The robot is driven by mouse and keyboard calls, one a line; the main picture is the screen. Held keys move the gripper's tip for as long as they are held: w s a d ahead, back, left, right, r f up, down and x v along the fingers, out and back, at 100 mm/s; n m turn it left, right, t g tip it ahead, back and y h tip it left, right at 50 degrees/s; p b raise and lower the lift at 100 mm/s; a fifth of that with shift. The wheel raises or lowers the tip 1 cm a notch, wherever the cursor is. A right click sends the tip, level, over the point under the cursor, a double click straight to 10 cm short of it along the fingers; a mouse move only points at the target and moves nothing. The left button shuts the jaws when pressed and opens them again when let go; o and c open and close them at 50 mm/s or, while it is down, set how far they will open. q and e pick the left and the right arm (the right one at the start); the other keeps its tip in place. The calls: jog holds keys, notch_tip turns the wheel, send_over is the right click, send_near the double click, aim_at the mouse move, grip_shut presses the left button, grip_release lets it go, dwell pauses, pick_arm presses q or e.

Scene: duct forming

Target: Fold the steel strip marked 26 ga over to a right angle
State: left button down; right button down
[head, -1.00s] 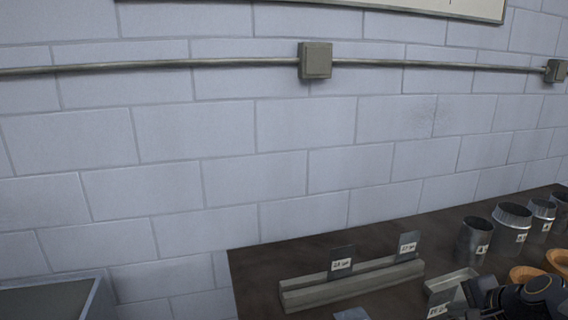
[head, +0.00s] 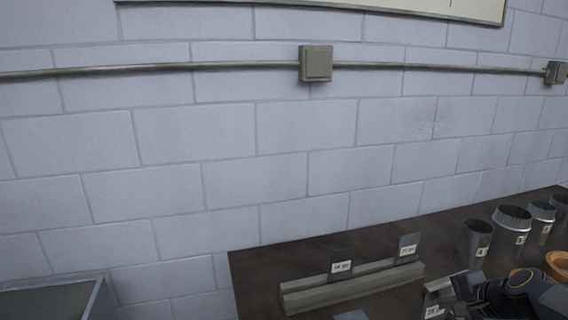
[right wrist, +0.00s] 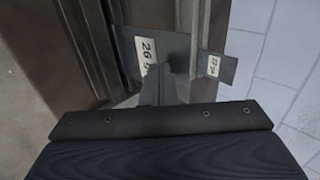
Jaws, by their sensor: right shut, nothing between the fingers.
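The steel strip marked 26 ga (right wrist: 130,45) is close in front of my right gripper in the right wrist view. A labelled piece by the gripper (head: 433,312) in the head view seems to be the same strip, but its label is hard to read there. My right gripper (right wrist: 172,72) is shut and empty, its fingertips overlapping the strip's lower edge in the picture. I cannot tell whether they touch. The gripper also shows at the lower right of the head view (head: 460,287). The strip's angle and lower part are unclear. My left gripper is out of view.
A grey rail (head: 350,283) on the dark bench (head: 270,262) holds two upright labelled strips, a left one (head: 341,257) and a right one (head: 408,240). Several metal cylinders (head: 474,243) and an orange ring (head: 557,264) stand at the right. The block wall is behind.

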jog(key=shift+w+a, duration=0.1)
jog(key=shift+w, duration=0.05)
jog(key=shift+w+a+r+p, duration=0.15)
jog(key=shift+w+p, duration=0.2)
jog(key=shift+w, duration=0.5)
jog(key=shift+w+a+r, duration=0.1)
jog(key=shift+w, duration=0.05)
jog(key=shift+w+a+p, duration=0.25)
jog(key=shift+w+p, duration=0.05)
jog(key=shift+w, duration=0.4)
